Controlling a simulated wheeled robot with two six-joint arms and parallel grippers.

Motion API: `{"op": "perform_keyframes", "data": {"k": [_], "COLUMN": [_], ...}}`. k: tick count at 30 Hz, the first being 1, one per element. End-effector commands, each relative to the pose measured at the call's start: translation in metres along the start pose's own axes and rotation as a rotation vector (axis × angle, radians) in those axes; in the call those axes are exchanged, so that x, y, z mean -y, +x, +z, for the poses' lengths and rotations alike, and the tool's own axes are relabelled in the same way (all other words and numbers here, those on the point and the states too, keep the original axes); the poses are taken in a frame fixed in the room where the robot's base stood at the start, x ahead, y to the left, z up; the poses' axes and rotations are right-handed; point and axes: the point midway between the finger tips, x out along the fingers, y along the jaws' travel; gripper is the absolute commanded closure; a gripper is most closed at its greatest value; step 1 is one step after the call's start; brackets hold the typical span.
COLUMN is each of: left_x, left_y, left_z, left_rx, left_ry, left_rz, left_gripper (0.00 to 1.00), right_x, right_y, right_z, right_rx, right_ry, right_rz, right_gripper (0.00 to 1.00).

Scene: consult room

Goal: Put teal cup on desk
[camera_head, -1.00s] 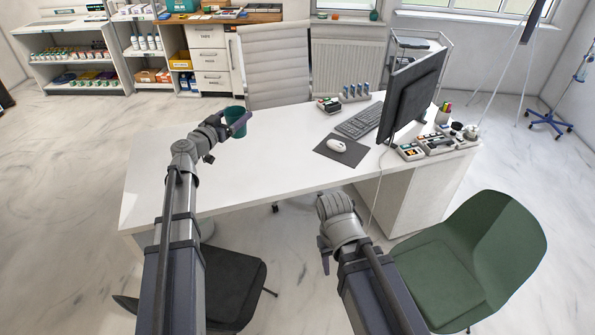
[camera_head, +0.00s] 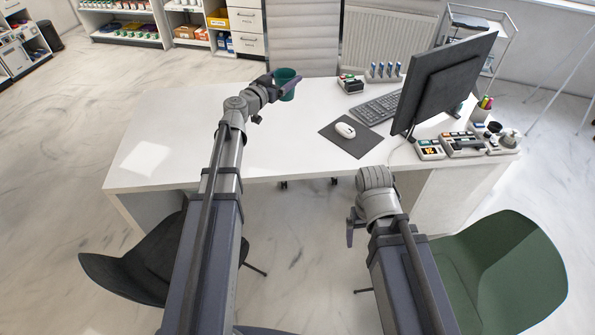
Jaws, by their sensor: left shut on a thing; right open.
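The teal cup (camera_head: 286,78) is upright at the far edge of the white desk (camera_head: 165,118), in front of the pale office chair. My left gripper (camera_head: 284,86) is shut on the cup, with a finger across its near side. I cannot tell whether the cup's base touches the desk top or is a little above it. My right gripper (camera_head: 353,227) is open and empty, low in front of the desk's near edge.
A mouse (camera_head: 345,130) on a dark pad, a keyboard (camera_head: 376,108) and a monitor (camera_head: 445,85) occupy the desk's right side. A green chair (camera_head: 500,270) and a black chair (camera_head: 140,265) stand before it. The desk's left half is clear.

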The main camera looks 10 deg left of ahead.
Motion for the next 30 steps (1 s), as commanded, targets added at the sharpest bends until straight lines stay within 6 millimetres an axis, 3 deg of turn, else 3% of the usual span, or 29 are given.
{"op": "perform_keyframes", "data": {"k": [1,18,24,30], "left_x": [-0.003,-0.016,-0.020,-0.022], "left_y": [0.004,0.023,0.026,0.028], "left_z": [0.029,0.168,0.203,0.221], "left_rx": [0.004,0.007,-0.003,-0.012], "left_ry": [-0.001,-0.013,-0.013,-0.014], "left_rz": [-0.012,-0.188,-0.239,-0.270], "left_gripper": [0.70,0.70,0.70,0.70], "right_x": [0.003,0.016,0.019,0.021], "right_y": [0.028,0.166,0.204,0.224], "right_z": [-0.002,-0.010,-0.012,-0.013], "right_rx": [0.000,0.000,0.000,0.000], "right_ry": [0.000,0.000,0.000,0.000], "right_rz": [0.000,0.000,0.000,0.000], "right_gripper": [0.03,0.00,0.00,0.00]}}
